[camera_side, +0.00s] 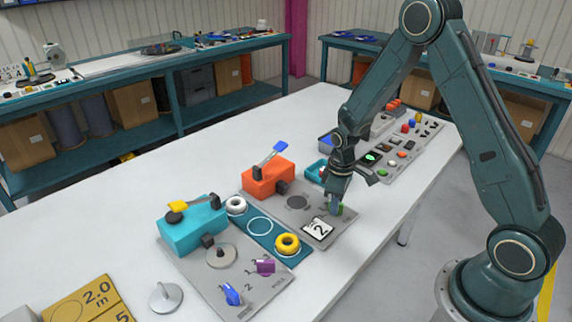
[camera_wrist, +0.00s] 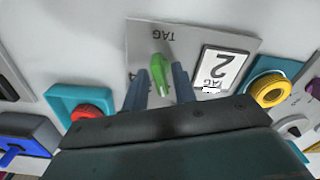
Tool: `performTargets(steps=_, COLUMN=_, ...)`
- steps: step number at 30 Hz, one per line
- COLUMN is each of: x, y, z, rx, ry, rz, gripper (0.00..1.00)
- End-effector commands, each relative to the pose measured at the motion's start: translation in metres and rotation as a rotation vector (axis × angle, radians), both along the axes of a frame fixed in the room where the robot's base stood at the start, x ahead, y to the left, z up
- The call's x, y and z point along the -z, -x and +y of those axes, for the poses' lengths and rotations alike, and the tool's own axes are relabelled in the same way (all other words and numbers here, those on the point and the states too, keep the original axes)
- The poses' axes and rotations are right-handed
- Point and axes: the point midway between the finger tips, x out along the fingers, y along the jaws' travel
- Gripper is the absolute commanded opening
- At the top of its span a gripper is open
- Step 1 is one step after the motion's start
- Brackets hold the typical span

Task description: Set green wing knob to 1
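The green wing knob (camera_wrist: 161,75) stands on a grey panel (camera_wrist: 188,40) and shows between my two fingers in the wrist view. Its wing runs roughly up and down in that view, slightly tilted. My gripper (camera_wrist: 162,82) is open, with one finger on each side of the knob and visible gaps. In the side view my gripper (camera_side: 336,200) is low over the panel and mostly hides the green knob (camera_side: 341,210). The knob's scale numbers are largely hidden, so I cannot read its setting. A white card marked 2 (camera_wrist: 222,68) lies beside it.
A yellow ring (camera_side: 287,244) and a white ring (camera_side: 236,205) lie on a teal strip. A blue knob (camera_side: 232,294) and a purple knob (camera_side: 265,266) are on the nearer panel. An orange box with a blue-tipped lever (camera_side: 268,178) stands behind. A teal tray (camera_wrist: 75,98) holds something red.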

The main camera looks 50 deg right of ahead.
Motion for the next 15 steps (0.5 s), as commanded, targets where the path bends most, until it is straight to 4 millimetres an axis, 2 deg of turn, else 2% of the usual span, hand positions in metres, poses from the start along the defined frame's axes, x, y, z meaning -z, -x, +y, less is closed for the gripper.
performTargets(steps=5, x=0.0000, y=0.0000, z=0.0000, rx=0.000, ry=0.000, rz=0.000, gripper=0.27)
performTargets(steps=9, x=-0.0001, y=0.0000, z=0.0000, rx=0.000, ry=0.000, rz=0.000, gripper=0.00)
performTargets(steps=15, x=-0.0002, y=0.0000, z=0.0000, rx=-0.006, ry=0.000, rz=0.000, gripper=0.00)
